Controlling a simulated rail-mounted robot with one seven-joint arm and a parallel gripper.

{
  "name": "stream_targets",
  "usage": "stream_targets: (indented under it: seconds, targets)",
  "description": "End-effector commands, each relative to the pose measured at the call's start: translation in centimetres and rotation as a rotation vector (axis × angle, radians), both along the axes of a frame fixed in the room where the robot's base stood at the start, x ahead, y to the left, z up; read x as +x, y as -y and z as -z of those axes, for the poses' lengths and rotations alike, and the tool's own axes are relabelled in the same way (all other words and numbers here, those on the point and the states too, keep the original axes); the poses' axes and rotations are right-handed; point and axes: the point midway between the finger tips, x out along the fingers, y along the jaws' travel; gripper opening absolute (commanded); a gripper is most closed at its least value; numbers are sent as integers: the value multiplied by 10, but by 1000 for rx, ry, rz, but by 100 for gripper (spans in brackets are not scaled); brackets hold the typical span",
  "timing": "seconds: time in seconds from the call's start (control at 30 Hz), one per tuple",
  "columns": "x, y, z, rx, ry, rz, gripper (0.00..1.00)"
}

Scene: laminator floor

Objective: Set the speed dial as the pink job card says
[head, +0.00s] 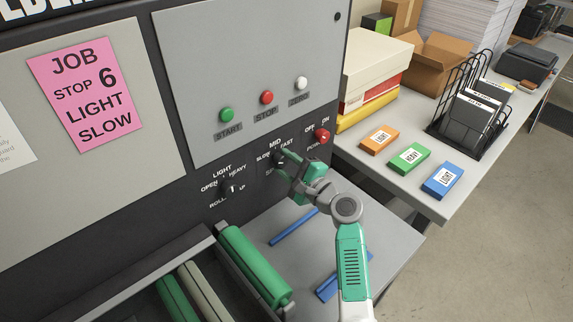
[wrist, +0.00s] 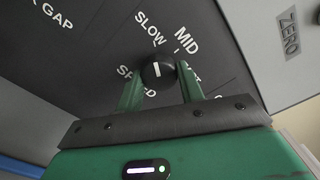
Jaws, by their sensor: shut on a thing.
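The pink job card (head: 86,90) on the machine front in the head view reads "JOB, STOP 6, LIGHT, SLOW". The speed dial (wrist: 157,66) is a round black knob with a short white mark, below the words SLOW and MID in the wrist view. My gripper (wrist: 160,78) has its green fingers on both sides of the knob and is shut on it. The white mark stands nearly upright in that picture, roughly toward SLOW; its exact setting is hard to tell. In the head view my gripper (head: 290,166) hides most of the dial and part of its labels.
The roll gap dial (head: 228,187) is left of the speed dial. The red power knob (head: 321,136) is close on the right. Green, red and white buttons (head: 267,98) sit above. A green roller (head: 252,265) and a grey shelf with blue bars (head: 296,226) lie below.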

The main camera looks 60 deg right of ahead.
Motion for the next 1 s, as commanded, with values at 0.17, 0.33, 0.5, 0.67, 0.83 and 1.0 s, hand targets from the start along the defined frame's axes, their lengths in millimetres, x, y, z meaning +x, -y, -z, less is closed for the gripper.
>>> stream_targets:
  seconds: [0.17,0.33,0.5,0.67,0.83,1.0]
  targets:
    - [0,0,-1,-1,1,0,15]
    - [0,0,-1,-1,1,0,60]
    - [0,0,0,0,0,0,60]
    - [-11,-4,-1,0,0,2,60]
    - [-44,-18,-1,0,-1,2,60]
    - [-67,-28,-1,-1,-1,1,60]
